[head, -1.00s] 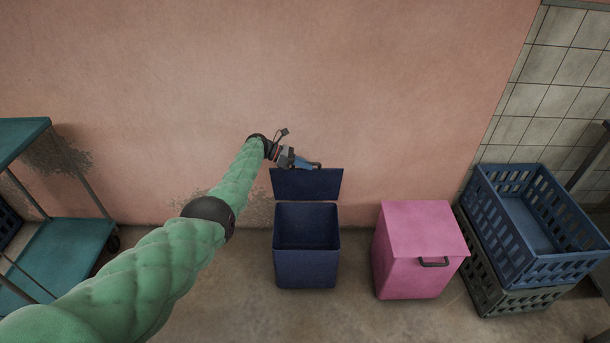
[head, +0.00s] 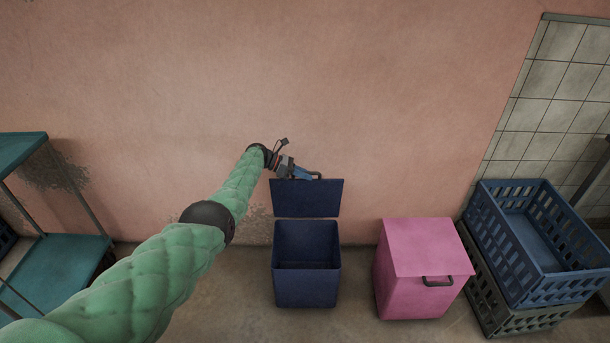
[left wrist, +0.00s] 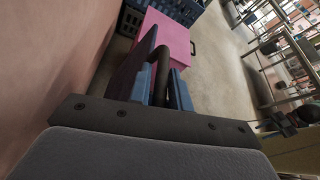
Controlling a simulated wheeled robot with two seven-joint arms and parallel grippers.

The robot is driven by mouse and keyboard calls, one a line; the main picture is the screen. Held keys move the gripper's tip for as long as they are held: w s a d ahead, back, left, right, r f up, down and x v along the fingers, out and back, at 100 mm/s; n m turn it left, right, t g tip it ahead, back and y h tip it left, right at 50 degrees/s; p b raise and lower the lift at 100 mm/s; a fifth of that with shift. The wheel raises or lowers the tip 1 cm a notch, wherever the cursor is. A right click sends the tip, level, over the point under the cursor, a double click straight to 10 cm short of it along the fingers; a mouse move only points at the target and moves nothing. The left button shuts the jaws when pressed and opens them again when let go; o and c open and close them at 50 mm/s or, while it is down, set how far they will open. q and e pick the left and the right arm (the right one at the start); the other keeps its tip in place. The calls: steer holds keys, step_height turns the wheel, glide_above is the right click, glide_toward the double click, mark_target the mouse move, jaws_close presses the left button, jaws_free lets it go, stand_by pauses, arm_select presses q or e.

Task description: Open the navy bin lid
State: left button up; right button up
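The navy bin (head: 306,285) stands on the floor against the pink wall. Its lid (head: 306,199) stands raised, roughly upright behind the open top, and the inside of the bin looks empty. My left gripper (head: 304,175) is at the top edge of the lid, by its dark handle (head: 316,175). In the left wrist view, the blue fingers (left wrist: 163,88) stand on either side of the dark handle bar (left wrist: 161,60), close around it, with the navy lid (left wrist: 135,66) just to the left.
A pink bin (head: 420,268) with a closed lid stands right of the navy bin. Blue (head: 535,240) and grey-green (head: 530,318) crates are stacked farther right. A teal shelf cart (head: 60,265) stands at the left. Some floor between cart and navy bin is clear.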

arm_select(q)
steer(key=shift+o, duration=1.1)
steer(key=shift+a, duration=0.1)
